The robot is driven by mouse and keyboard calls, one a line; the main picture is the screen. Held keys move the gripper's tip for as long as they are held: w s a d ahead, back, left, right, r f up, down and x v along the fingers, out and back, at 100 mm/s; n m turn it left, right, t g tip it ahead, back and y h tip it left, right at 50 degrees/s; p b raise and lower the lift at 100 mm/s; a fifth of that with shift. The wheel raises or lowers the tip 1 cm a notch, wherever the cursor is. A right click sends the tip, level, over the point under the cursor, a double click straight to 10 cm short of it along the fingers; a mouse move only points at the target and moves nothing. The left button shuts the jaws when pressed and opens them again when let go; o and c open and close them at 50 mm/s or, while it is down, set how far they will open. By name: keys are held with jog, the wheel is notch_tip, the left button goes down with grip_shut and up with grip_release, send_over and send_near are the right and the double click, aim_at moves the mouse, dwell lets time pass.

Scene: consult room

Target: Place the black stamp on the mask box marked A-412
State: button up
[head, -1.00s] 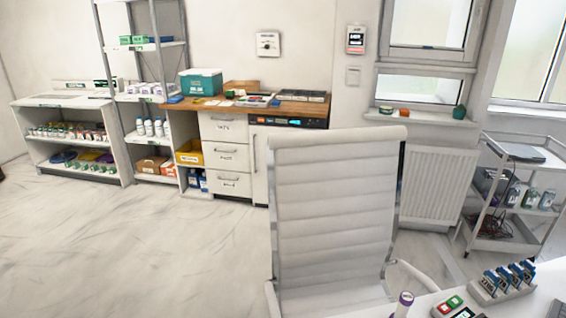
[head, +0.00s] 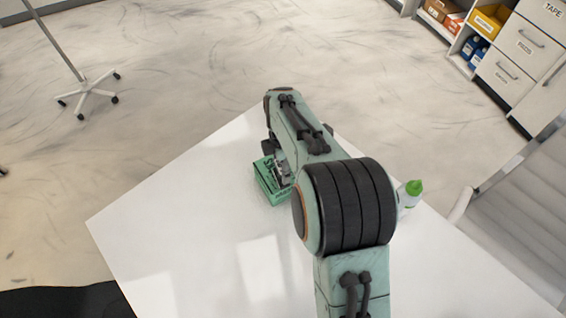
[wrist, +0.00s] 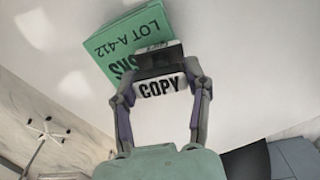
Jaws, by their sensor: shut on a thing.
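The green mask box (wrist: 122,38) lies on the white table, and its top reads "LOT A-412" upside down in the wrist view. In the head view the box (head: 266,184) is left of my arm and partly hidden by it. My gripper (wrist: 158,80) is shut on the black stamp (wrist: 158,57), which has a white face marked "COPY". The stamp overlaps the near part of the box in the wrist view; I cannot tell whether it touches the box. In the head view my arm mostly hides the stamp.
The white table (head: 170,225) is clear to the left of the box. A white bottle with a green cap (head: 411,193) stands right of my arm. A white chair (head: 520,200) is at the table's right edge. A wheeled stand (head: 85,88) is on the floor beyond.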

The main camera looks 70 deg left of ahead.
jog(key=o, duration=1.1)
jog(key=shift+f, duration=0.15)
jog(key=shift+o, duration=0.2)
